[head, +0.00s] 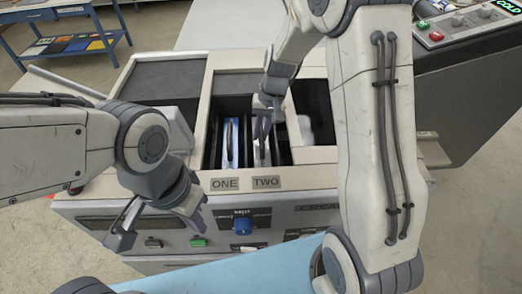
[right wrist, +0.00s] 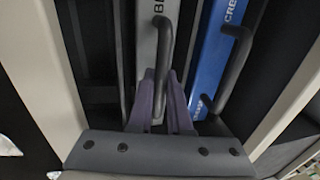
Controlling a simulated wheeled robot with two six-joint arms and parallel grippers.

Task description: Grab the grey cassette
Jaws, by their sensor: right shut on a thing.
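The grey cassette (head: 266,156) stands in the slot above the label TWO in the machine's open bay. My right gripper (head: 263,112) reaches down into the bay. In the right wrist view its fingers (right wrist: 165,105) are shut on the grey cassette's handle. A blue cassette (head: 231,138) stands beside it above the label ONE; it also shows in the right wrist view (right wrist: 214,55). My left gripper (head: 160,226) is open and empty in front of the machine.
The machine's front panel (head: 280,213) has a blue knob (head: 243,225) and a green button (head: 198,242). The bay's walls stand close around the cassettes. A light blue surface (head: 240,270) lies at the front. A blue table (head: 70,42) stands at the back left.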

